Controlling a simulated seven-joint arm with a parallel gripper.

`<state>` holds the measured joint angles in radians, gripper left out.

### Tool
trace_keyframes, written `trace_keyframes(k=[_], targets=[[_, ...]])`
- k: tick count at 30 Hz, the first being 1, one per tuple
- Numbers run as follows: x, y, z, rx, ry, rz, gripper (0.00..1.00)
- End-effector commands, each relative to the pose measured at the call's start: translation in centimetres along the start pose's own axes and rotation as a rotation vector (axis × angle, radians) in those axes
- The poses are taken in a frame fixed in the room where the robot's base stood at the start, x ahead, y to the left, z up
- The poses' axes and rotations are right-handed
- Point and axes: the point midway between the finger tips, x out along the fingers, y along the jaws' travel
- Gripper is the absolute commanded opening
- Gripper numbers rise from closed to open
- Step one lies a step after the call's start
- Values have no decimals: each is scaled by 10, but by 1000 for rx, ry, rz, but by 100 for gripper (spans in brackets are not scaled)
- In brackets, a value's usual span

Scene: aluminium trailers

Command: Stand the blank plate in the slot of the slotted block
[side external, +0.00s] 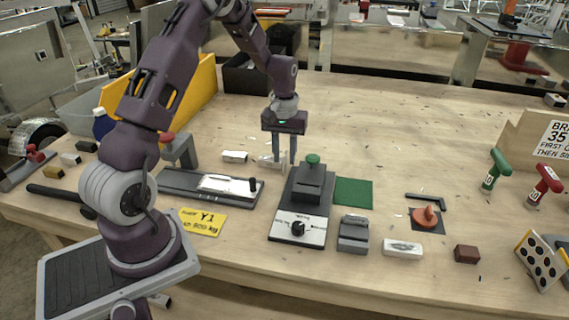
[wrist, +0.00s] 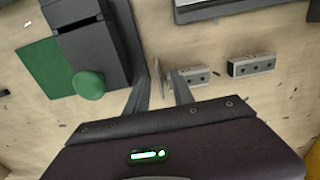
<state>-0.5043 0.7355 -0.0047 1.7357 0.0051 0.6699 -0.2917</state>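My gripper (side external: 284,160) points straight down behind the dark fixture with the green knob. Its two fingers are parted, and in the wrist view the gripper (wrist: 160,80) has a gap between the fingertips. A thin pale upright plate, likely the blank plate (wrist: 158,76), shows nearly edge-on between the fingers, with space visible on both sides. Beside it is a small grey block with holes (wrist: 198,76), partly hidden by a finger. A similar block (wrist: 251,66) stands farther right; it appears pale in the side view (side external: 235,156). I cannot tell for certain which block is the slotted one.
The dark fixture (side external: 302,205) with its green knob (side external: 313,160) stands close to my fingers, beside a green mat (side external: 353,192). A dark tray (side external: 180,185) carries a white plate (side external: 228,184). A grey block (side external: 353,235) stands at the front.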

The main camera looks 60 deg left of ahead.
Motion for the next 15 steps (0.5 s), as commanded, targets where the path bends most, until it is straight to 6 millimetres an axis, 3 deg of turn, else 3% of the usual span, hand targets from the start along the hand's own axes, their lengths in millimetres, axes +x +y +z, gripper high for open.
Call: trace_keyframes(k=[2, 6, 15], targets=[[0, 0, 0, 0, 0, 0, 29], [0, 0, 0, 1, 0, 0, 2], [-1, 0, 0, 1, 0, 0, 0]])
